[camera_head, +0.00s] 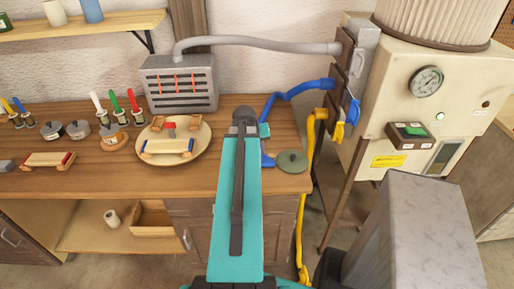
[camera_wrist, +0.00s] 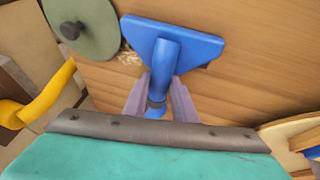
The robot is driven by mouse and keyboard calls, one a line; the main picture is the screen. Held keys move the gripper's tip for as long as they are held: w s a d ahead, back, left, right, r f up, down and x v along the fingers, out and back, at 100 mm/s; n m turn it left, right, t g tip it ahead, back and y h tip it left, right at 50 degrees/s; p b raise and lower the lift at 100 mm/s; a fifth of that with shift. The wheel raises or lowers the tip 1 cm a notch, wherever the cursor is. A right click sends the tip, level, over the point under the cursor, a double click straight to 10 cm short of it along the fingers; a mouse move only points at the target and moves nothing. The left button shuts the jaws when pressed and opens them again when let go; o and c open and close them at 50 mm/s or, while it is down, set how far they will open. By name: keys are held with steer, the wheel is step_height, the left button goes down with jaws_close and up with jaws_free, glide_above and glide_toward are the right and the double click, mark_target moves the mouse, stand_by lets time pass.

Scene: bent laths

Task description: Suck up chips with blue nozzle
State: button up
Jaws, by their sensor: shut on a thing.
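The blue nozzle (camera_wrist: 178,42) has a wide flat head and a narrow neck. My gripper (camera_wrist: 161,95) is shut on its neck, with one purple finger on each side. The head lies over the wooden bench top; whether it touches the wood I cannot tell. Pale chips (camera_wrist: 130,57) lie on the bench beside the head's left edge, partly hidden. In the head view a bit of the nozzle (camera_head: 267,160) shows beside my teal arm, which hides my fingers. The blue hose (camera_head: 290,92) runs from there to the cream machine (camera_head: 400,100).
A grey-green round lid (camera_head: 292,162) lies close to the nozzle, near the bench's right end. A yellow hose (camera_head: 308,150) hangs off that end. A round wooden board (camera_head: 199,149) with bent pieces lies left of my arm. A slotted grey box (camera_head: 180,101) stands behind.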

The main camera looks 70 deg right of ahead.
steer(key=shift+w+d+r, duration=0.1)
steer(key=shift+w+d, duration=0.15)
steer(key=shift+d, duration=0.35)
steer(key=shift+w+d, duration=0.25)
steer(key=shift+d, duration=0.35)
steer(key=shift+d, duration=0.15)
steer(key=shift+w+d, duration=0.35)
steer(key=shift+d, duration=0.4)
steer(key=shift+w+d, duration=0.3)
steer(key=shift+d, duration=0.45)
steer(key=shift+d, duration=0.1)
steer(key=shift+w+d, duration=0.35)
steer(key=shift+d, duration=0.45)
steer(key=shift+w+d, duration=0.3)
steer(key=shift+d, duration=0.5)
steer(key=shift+s, duration=0.1)
steer(key=shift+s+d, duration=0.2)
steer(key=shift+s, duration=0.35)
steer(key=shift+s+d, duration=0.15)
steer(key=shift+s, duration=0.35)
steer(key=shift+f, duration=0.2)
